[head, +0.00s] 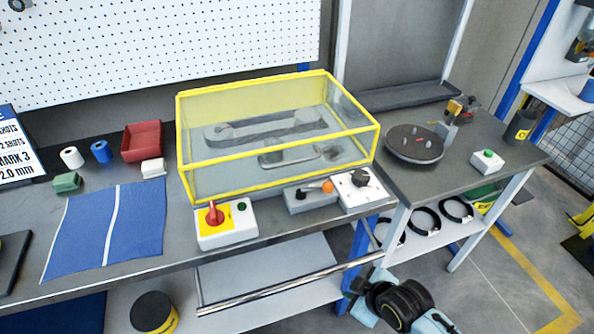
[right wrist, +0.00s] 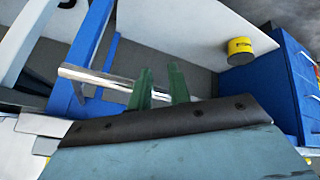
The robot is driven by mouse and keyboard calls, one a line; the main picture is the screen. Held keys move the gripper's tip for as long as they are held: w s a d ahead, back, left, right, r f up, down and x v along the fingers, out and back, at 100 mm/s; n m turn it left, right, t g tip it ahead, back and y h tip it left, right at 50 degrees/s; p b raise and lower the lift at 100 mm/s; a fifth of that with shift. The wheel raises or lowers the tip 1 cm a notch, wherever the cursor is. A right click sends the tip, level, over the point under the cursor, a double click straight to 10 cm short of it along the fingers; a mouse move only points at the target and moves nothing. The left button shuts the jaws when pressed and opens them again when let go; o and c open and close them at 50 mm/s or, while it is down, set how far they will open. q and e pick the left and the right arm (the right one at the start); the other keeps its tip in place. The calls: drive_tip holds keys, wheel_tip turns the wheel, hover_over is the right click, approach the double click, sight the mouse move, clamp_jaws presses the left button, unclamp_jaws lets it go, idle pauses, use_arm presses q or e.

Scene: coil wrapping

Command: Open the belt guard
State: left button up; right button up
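The belt guard (head: 280,182) is a clear box with a yellow frame on the bench, and it looks closed. A belt and pulleys (head: 265,132) show inside it. In front stand a white box with a red rotary knob on a yellow plate (head: 213,215), a grey unit with an orange knob (head: 327,186) and a white box with a black knob (head: 360,182). My right arm is low at the bench's front right, below the guard and apart from it. My left gripper is not in view.
A chrome rail (head: 290,282) runs along the bench front; it passes near my right fingers in the wrist view. A blue mat (head: 85,232) and a red bin (head: 142,141) lie left of the guard. A round turntable (head: 414,145) stands on the right table.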

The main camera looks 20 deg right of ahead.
drive_tip(key=w+r+n+t+y, duration=0.2)
drive_tip(key=w+r+n+t, duration=0.35)
drive_tip(key=r, duration=0.85)
drive_tip(key=n+t+y, duration=0.2)
drive_tip(key=n+y, duration=0.1)
drive_tip(key=n, duration=0.6)
approach(298, 162)
drive_tip(key=shift+m, duration=0.25)
drive_tip(key=x, duration=1)
drive_tip(key=shift+w+a+p, duration=0.15)
drive_tip(key=shift+w+p, duration=0.1)
drive_tip(key=shift+p, duration=0.1)
clamp_jaws()
